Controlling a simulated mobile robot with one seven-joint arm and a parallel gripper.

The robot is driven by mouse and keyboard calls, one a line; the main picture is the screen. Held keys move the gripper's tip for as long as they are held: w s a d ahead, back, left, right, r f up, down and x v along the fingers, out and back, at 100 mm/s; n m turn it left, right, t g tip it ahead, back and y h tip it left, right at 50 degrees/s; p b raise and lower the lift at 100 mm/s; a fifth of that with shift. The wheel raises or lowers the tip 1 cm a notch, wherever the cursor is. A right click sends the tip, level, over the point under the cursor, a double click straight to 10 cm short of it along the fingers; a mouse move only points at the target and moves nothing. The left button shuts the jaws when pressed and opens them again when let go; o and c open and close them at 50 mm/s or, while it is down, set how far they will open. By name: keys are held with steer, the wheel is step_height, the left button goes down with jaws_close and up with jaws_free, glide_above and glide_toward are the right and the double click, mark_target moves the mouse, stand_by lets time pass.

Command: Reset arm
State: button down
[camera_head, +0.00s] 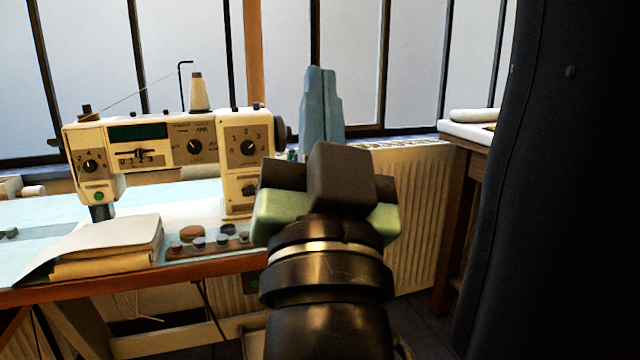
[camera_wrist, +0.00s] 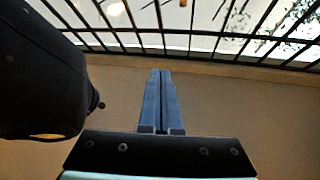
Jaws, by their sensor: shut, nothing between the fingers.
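My arm rises from the bottom centre of the head view, with my gripper (camera_head: 320,95) pointing up in front of the windows. Its two blue-grey fingers are together and hold nothing. In the wrist view my gripper (camera_wrist: 161,75) shows both fingers side by side, closed, with a wall and a barred window behind them. My gripper is apart from the table and its things in the picture, to the right of the sewing machine.
A cream sewing machine (camera_head: 170,150) stands on the table (camera_head: 190,195) at left, with a paper stack (camera_head: 110,240) and a small rack of spools (camera_head: 205,247) at the front edge. A radiator (camera_head: 415,210) is behind my arm. A dark upright form (camera_head: 560,180) fills the right side.

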steer(key=s+r+n+t+p, duration=0.2)
steer(key=s+r+n, duration=0.1)
steer(key=s+r, duration=0.5)
step_height(320, 180, up, 36)
steer(key=p, duration=3.6)
steer(key=shift+w+h, duration=0.3)
steer(key=shift+h, duration=0.1)
